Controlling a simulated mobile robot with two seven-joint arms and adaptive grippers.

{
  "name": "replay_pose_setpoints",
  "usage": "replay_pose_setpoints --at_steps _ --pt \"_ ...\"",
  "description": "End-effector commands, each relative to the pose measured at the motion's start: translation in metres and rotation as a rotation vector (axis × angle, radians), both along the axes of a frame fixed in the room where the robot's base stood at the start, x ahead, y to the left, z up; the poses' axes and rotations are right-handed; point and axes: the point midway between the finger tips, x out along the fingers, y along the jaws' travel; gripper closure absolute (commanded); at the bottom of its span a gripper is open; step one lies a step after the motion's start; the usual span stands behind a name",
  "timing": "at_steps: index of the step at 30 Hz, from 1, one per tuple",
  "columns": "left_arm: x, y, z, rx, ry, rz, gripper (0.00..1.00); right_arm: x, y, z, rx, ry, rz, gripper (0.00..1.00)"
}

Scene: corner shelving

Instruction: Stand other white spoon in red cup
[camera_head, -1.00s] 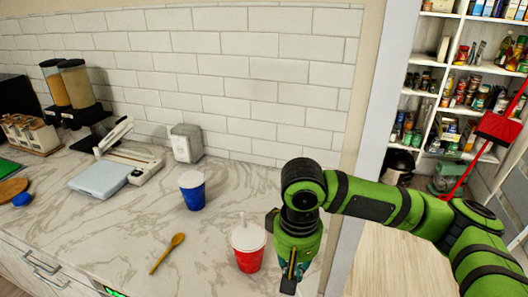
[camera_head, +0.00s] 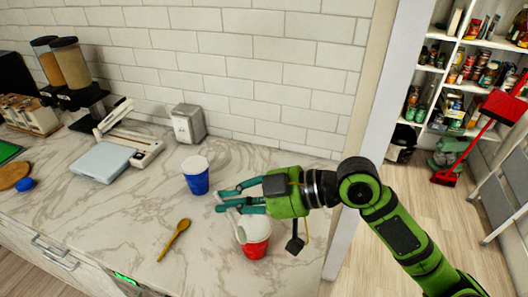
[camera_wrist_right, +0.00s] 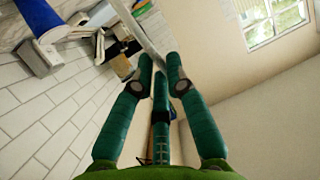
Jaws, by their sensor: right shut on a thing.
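The red cup (camera_head: 257,249) stands upright on the counter with a white top. My right gripper (camera_head: 220,200) points left just above and behind it. Its fingers are shut on a white spoon (camera_head: 237,228), which slants down from the fingertips to the cup's left rim. I cannot tell whether the spoon's lower end is inside the cup or in front of it. My left gripper is not in view.
A blue cup (camera_head: 196,181) with a white top stands just left of my right fingertips. A wooden spoon (camera_head: 174,240) lies on the marble counter (camera_head: 110,220). A napkin holder (camera_head: 188,123) and a light blue scale (camera_head: 102,161) are farther back. The counter's front left is mostly clear.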

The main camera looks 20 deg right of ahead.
Motion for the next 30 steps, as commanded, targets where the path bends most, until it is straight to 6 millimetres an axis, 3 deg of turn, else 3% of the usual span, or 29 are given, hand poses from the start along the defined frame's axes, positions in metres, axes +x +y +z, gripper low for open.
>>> replay_pose_setpoints --at_steps 3,6,12,20,30 --pt "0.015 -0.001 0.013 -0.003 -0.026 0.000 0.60 0.016 -0.020 0.026 0.160 -0.059 -0.030 0.95" --pt "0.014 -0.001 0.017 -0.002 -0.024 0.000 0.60 0.025 -0.041 0.039 0.244 -0.111 -0.088 0.95" --pt "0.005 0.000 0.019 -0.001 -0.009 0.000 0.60 0.034 -0.066 0.049 0.309 -0.169 -0.174 0.95" --pt "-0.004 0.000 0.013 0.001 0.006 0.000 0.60 0.035 -0.069 0.041 0.313 -0.174 -0.184 0.95" --pt "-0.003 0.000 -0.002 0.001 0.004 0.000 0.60 0.035 -0.068 0.017 0.312 -0.174 -0.184 0.95"
